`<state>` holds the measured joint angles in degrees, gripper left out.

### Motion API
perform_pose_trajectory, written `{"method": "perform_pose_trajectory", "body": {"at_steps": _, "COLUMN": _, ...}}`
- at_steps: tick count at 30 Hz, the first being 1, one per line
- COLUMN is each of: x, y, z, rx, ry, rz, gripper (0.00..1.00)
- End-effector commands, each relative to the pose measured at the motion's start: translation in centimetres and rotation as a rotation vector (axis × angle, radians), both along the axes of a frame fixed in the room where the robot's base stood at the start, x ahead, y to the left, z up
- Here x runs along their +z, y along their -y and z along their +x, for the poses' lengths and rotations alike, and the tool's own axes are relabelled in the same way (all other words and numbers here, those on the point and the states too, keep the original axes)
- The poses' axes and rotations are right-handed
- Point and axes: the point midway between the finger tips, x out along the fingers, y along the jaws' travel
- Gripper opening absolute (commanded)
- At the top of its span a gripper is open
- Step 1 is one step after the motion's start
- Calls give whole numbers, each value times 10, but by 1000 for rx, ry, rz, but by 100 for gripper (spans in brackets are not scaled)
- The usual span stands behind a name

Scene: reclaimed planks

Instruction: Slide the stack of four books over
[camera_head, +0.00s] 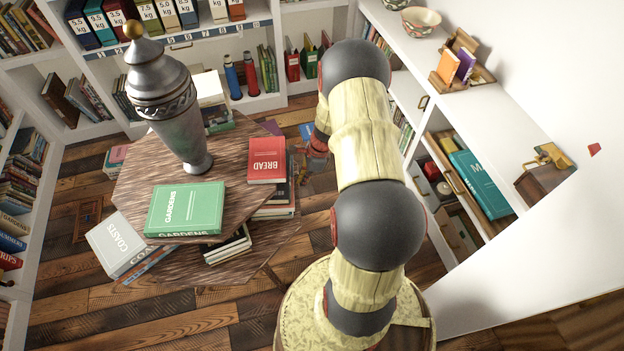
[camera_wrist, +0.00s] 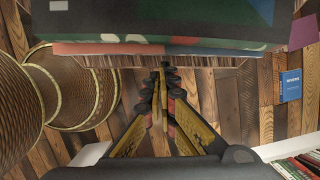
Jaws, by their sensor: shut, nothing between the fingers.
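A silver lidded urn (camera_head: 175,110) and a green GARDENS book (camera_head: 185,209) stand on the table. A COAST book (camera_head: 120,245) lies at its lower left. A brown banded object (camera_wrist: 75,90) is left of my fingers. A blue book (camera_wrist: 290,85) lies on the floor. Shelves surround the area.

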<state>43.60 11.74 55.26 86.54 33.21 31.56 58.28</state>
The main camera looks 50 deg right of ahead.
Motion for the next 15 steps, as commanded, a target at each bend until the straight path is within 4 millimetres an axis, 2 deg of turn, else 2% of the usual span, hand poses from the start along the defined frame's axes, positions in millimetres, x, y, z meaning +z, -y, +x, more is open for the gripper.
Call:
{"method": "perform_pose_trajectory", "body": {"at_steps": 5, "x": 0, "y": -7, "z": 5, "rx": 1, "ry": 0, "rz": 0, "gripper": 0}}
{"method": "perform_pose_trajectory", "body": {"at_steps": 15, "x": 0, "y": -7, "z": 6, "rx": 0, "ry": -1, "rz": 1, "gripper": 0}}
